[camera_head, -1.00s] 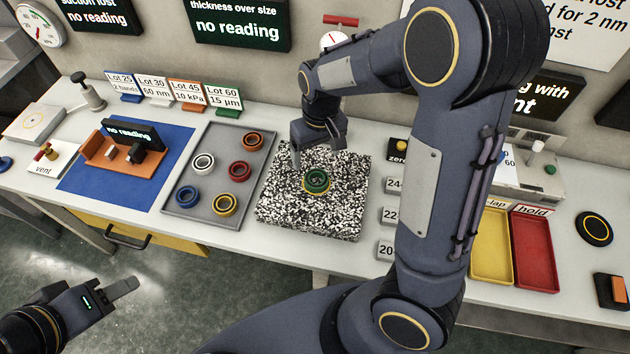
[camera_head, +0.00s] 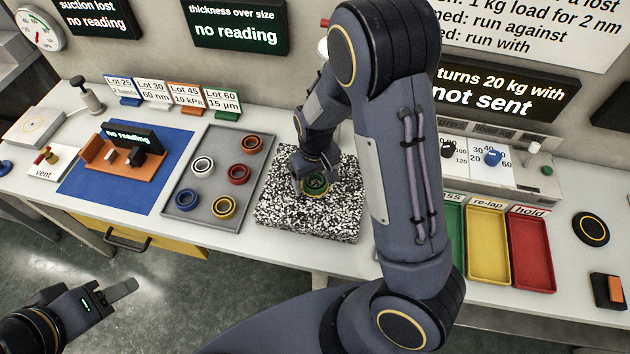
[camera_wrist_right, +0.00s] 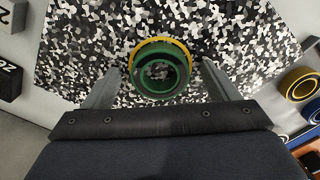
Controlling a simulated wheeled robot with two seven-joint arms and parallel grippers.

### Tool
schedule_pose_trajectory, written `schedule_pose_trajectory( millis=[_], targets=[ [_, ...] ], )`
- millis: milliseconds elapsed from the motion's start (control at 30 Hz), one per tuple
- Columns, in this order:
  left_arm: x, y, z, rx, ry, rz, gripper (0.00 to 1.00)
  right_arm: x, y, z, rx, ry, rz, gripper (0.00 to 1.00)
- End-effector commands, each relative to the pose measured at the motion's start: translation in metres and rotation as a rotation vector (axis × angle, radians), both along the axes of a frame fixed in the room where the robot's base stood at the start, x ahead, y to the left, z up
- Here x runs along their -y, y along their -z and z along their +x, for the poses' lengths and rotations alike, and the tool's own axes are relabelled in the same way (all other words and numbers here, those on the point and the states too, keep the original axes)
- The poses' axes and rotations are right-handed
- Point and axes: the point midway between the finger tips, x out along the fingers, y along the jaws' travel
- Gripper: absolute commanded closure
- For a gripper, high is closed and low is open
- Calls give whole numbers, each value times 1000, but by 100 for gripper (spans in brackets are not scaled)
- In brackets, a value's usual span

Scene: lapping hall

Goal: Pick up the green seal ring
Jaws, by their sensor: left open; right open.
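The green seal ring (camera_head: 316,181) sits on the black-and-white speckled plate (camera_head: 275,212), with a yellow ring edge showing around it. In the right wrist view the green ring (camera_wrist_right: 158,82) lies between my right gripper's two fingers, a gap on each side, with the yellow rim (camera_wrist_right: 160,42) behind it. My right gripper (camera_head: 314,184) is open and low over the plate at the ring; its fingers partly hide the ring in the head view. My left gripper (camera_head: 128,296) is open and empty, in front of the bench at lower left.
A grey tray (camera_head: 185,178) left of the plate holds several coloured rings. A blue mat (camera_head: 80,185) with an orange fixture lies further left. Green, yellow (camera_head: 487,270) and red (camera_head: 533,270) bins stand right of my right arm. The bench front between is fairly clear.

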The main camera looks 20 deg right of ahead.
Motion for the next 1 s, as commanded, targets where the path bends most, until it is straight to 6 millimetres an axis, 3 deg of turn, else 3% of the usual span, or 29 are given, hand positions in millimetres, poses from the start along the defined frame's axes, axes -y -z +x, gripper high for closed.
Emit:
schedule_pose_trajectory(
  millis=[33,433,767,933,1000],
  targets=[
    [0,0,0,0,0,0,55,0,0,0,0,0,0,22],
    [0,0,0,0,0,0,55,0,-1,0,0,-1,0,72],
    [0,0,0,0,0,0,55,0,-7,1,2,-2,0,72],
    [0,0,0,0,0,0,55,-1,-31,1,6,-1,2,72],
    [0,1,0,0,0,0,55,-11,-43,-1,7,-9,2,72]
  ],
)
